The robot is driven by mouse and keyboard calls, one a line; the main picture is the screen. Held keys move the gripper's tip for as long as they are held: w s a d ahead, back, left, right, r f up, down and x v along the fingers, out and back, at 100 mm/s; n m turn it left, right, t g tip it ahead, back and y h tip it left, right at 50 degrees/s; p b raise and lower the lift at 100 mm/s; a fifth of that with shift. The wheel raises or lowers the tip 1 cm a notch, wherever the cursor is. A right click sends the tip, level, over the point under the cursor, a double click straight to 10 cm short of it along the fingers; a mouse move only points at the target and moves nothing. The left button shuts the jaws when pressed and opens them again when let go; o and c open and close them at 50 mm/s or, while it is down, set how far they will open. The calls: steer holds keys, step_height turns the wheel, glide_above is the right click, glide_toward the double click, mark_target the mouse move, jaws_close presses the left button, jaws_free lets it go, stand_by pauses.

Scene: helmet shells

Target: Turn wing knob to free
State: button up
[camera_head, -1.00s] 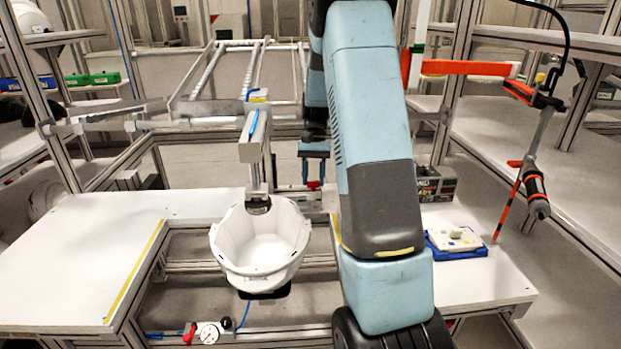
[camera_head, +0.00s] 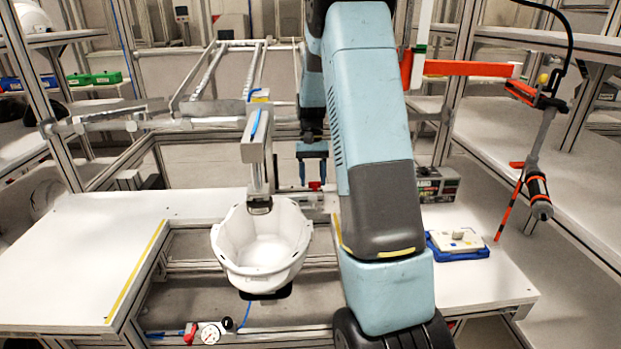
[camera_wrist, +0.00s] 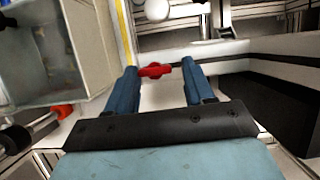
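The red wing knob (camera_wrist: 154,71) lies at the fingertips of my gripper (camera_wrist: 160,65) in the wrist view, nearer the left finger. The two blue fingers are spread wide, with a clear gap to the right of the knob. I cannot tell whether the left finger touches it. In the head view the knob (camera_head: 315,186) is a small red spot just below the tips of my gripper (camera_head: 313,184), which points down behind my arm. A white helmet shell (camera_head: 262,272) sits open side up below the metal clamp arm (camera_head: 257,150), left of the gripper.
A white table (camera_head: 85,255) with a yellow edge line is at the left. At the right, a blue tray (camera_head: 465,256) and a grey device (camera_head: 436,184) stand on another white surface. An orange-handled tool (camera_head: 538,185) hangs at the far right. In the wrist view a grey box (camera_wrist: 60,50) is close at the left.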

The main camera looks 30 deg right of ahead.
steer(key=o, duration=0.3)
steer(key=shift+d, duration=0.1)
steer(key=v, duration=1.3)
steer(key=shift+w+r, duration=0.25)
